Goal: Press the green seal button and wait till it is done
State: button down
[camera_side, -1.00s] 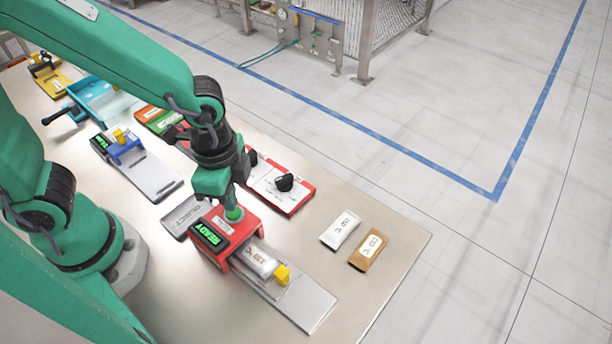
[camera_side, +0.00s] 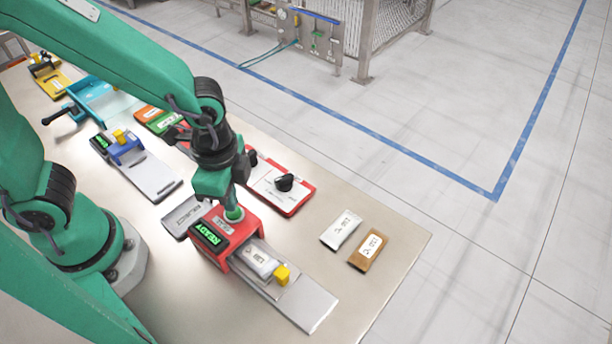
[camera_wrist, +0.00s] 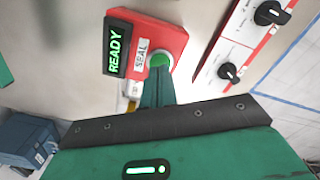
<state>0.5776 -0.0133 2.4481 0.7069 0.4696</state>
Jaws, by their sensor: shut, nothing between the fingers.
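The red sealing machine (camera_side: 240,226) stands on the metal table, and its display (camera_side: 210,234) reads READY in green. The green seal button (camera_wrist: 159,60) is on its top beside a SEAL label (camera_wrist: 141,54). My gripper (camera_side: 234,208) is shut and empty, its fingertips pointing down at the button. In the wrist view the fingertips (camera_wrist: 158,72) overlap the button's near edge; I cannot tell whether they touch it. A white pouch (camera_side: 257,260) lies on the machine's metal slide, partly under the red housing, with a yellow block (camera_side: 282,274) at its outer end.
A white pouch (camera_side: 342,230) and a brown pouch (camera_side: 369,250) lie to the right. A red-edged panel with black knobs (camera_side: 281,189) lies behind the machine. A blue device (camera_side: 125,147) stands on the left.

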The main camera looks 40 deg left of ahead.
jog(key=shift+f, duration=0.8)
dwell(0.4)
jog(key=shift+r, duration=3)
jog(key=shift+a+r, duration=0.1)
jog(key=a+r+n+t, duration=0.5)
jog(key=a+r+n, duration=0.6)
jog(key=a, duration=0.3)
jog(key=shift+a+r+n+t, duration=0.2)
jog(key=shift+n+t, duration=0.1)
jog(key=shift+n, duration=0.2)
